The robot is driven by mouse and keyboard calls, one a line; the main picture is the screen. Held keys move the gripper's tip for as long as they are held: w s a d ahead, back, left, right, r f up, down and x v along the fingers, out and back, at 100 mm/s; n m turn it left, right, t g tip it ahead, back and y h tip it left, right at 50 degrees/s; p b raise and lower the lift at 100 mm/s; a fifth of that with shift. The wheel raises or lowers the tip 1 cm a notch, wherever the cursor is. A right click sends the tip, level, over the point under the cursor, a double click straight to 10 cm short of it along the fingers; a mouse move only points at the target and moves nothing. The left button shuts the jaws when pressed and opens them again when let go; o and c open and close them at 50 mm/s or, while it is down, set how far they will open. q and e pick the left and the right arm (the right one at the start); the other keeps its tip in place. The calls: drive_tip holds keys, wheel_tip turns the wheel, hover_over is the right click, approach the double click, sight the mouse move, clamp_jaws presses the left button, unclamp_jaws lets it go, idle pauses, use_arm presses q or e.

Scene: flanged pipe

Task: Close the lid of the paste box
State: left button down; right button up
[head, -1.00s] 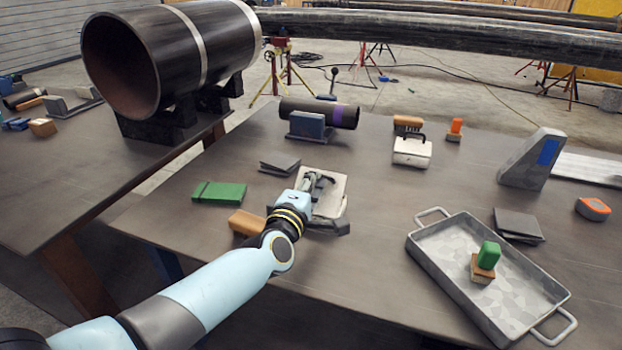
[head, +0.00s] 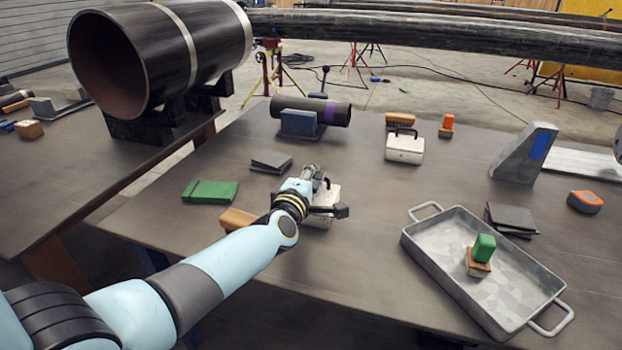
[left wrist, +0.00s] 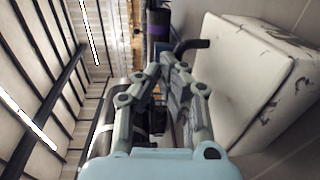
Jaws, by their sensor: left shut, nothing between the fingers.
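The white paste box (head: 326,198) is on the table in front of me, partly hidden by my left gripper. A dark part (head: 342,211) sticks out at its right. My left gripper (head: 314,172) is shut and empty, just above and beside the box. In the left wrist view its closed fingers (left wrist: 168,75) are left of a large white smudged box body (left wrist: 250,75) with a dark handle (left wrist: 190,45). I cannot tell from these views whether the lid is fully down. My right gripper is not in view.
A second white box with a dark handle (head: 404,150) stands further back. A green box (head: 209,191) and a tan block (head: 238,219) lie to the left. A metal tray (head: 425,250) is at the right. A pipe piece (head: 330,110) rests behind.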

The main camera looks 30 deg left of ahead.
use_arm(q)
drive_tip(key=shift+w+f, duration=0.25)
idle(0.6)
